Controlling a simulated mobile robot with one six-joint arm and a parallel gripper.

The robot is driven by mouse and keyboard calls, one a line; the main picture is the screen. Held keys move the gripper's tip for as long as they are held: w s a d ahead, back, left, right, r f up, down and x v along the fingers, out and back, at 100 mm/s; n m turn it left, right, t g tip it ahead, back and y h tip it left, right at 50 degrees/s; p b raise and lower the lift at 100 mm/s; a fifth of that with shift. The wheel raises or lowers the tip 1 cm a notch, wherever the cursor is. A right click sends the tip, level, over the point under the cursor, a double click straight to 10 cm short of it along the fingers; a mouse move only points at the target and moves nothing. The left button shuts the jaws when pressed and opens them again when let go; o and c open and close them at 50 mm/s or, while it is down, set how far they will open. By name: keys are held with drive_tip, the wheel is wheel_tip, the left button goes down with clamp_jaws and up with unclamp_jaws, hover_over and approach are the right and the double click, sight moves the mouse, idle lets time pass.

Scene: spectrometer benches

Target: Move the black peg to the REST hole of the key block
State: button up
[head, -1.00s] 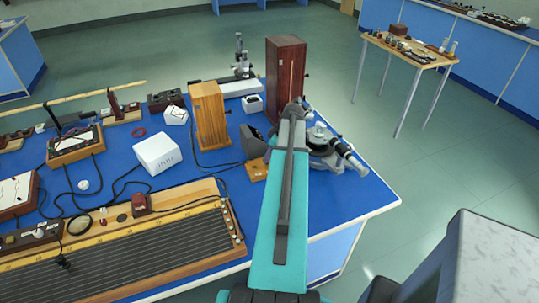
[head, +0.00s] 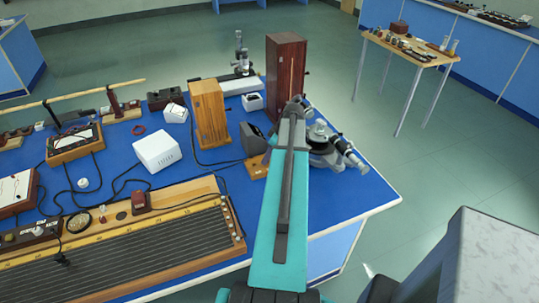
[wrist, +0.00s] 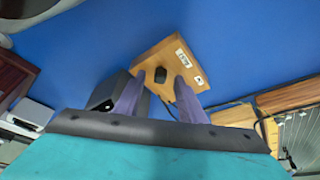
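The key block (wrist: 150,52) is a small wooden block with white labels, lying on the blue bench top in the wrist view. The black peg (wrist: 161,74) stands in it, toward its lower left part. In the head view the block (head: 255,167) shows partly, left of my arm, which hides the rest. My gripper (wrist: 157,92) has two purple fingers, spread apart and empty. They point at the block, with the peg in the picture between and beyond the fingertips. I cannot tell the remaining distance.
A dark grey box (head: 254,140) stands right beside the key block. A tall wooden box (head: 209,115), a dark red cabinet (head: 286,75) and a spectrometer (head: 325,145) stand nearby. A white box (head: 157,152) and a long wire board (head: 120,245) lie to the left.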

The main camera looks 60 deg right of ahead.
drive_tip(key=shift+r, duration=0.15)
drive_tip(key=b+v, duration=0.4)
drive_tip(key=v, duration=0.9)
drive_tip(key=shift+s+r, duration=0.15)
drive_tip(key=shift+r, duration=0.1)
drive_tip(key=shift+r, duration=0.1)
idle(0.9)
